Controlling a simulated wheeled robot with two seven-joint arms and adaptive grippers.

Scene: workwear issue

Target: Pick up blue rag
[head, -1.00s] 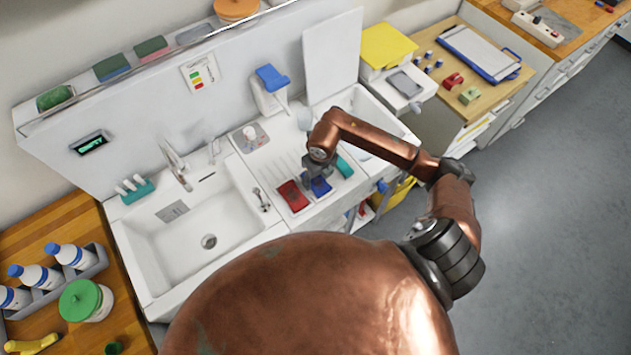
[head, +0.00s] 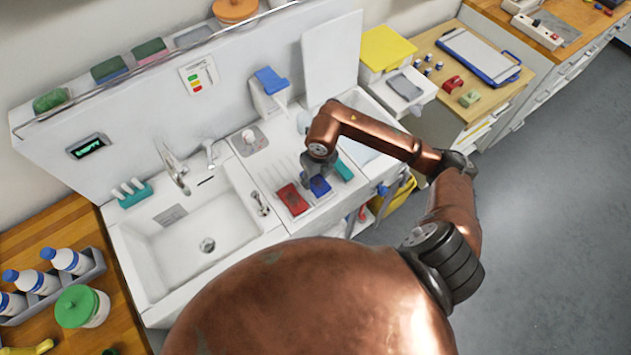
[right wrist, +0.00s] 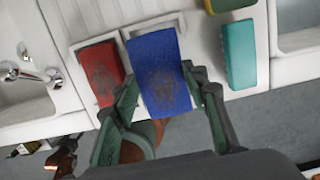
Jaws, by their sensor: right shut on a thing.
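The blue rag (head: 318,185) is a flat rectangle with a dark smudge. It shows large in the right wrist view (right wrist: 160,72), over the drainboard between a red rag (right wrist: 100,73) and a teal block (right wrist: 239,54). My right gripper (head: 312,172) is over it in the head view. In the right wrist view its fingers (right wrist: 160,98) are on both sides of the blue rag and shut on it. Whether the rag is clear of the drainboard is hard to tell. My left gripper is not in view.
The white sink basin (head: 190,245) lies left of the drainboard, with a faucet (head: 175,170) behind it. The red rag (head: 292,199) is close on the left and the teal block (head: 344,170) close on the right. A soap dispenser (head: 270,90) stands behind.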

